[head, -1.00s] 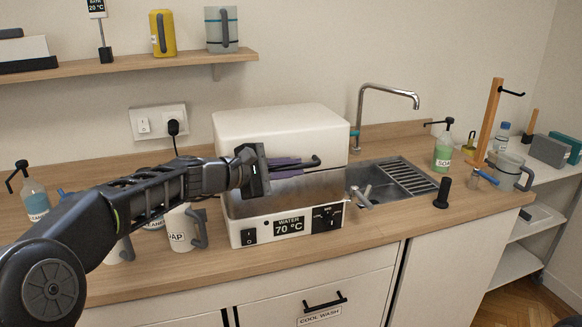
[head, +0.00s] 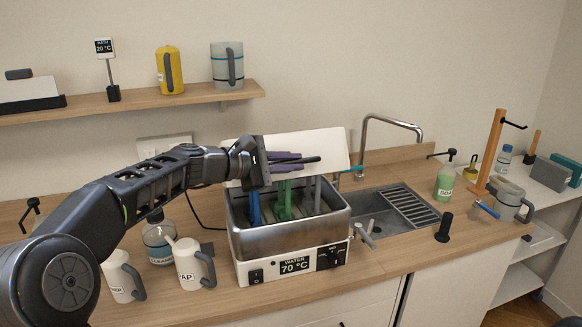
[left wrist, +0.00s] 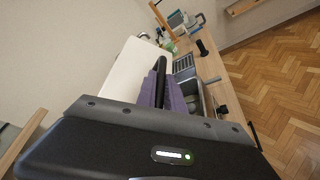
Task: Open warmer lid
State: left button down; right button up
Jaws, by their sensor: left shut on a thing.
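The warmer (head: 290,240) is a steel tub with a white front that reads "WATER 70 °C", standing on the counter left of the sink. Its white lid (head: 325,145) is raised and tilted at the back of the tub, and the tub's inside shows. My left gripper (head: 287,161), with purple fingers, is shut on the lid's black handle (head: 312,159), in front of the lid. In the left wrist view the lid (left wrist: 125,68) lies left of the handle (left wrist: 161,66). My right gripper is not in view.
Blue, green and grey items (head: 284,200) stand in the tub. White jugs (head: 192,264) and a cleaner bottle (head: 158,240) stand left of it. The sink (head: 385,225) with its faucet (head: 398,122) is to the right. A shelf (head: 140,103) hangs above.

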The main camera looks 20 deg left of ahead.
pick_arm(q)
jog(key=shift+w+a+r, duration=0.1)
jog(key=shift+w+a, duration=0.05)
jog(key=c, duration=1.5)
grip_release()
jog(key=shift+o, duration=0.2)
jog(key=b+v, duration=0.2)
jog(key=v, duration=0.4)
jog(key=shift+s+a, duration=0.25)
jog(key=shift+s, duration=0.1)
jog(key=shift+s+a+r, duration=0.15)
jog(key=shift+s+a, duration=0.1)
jog(key=shift+s, duration=0.1)
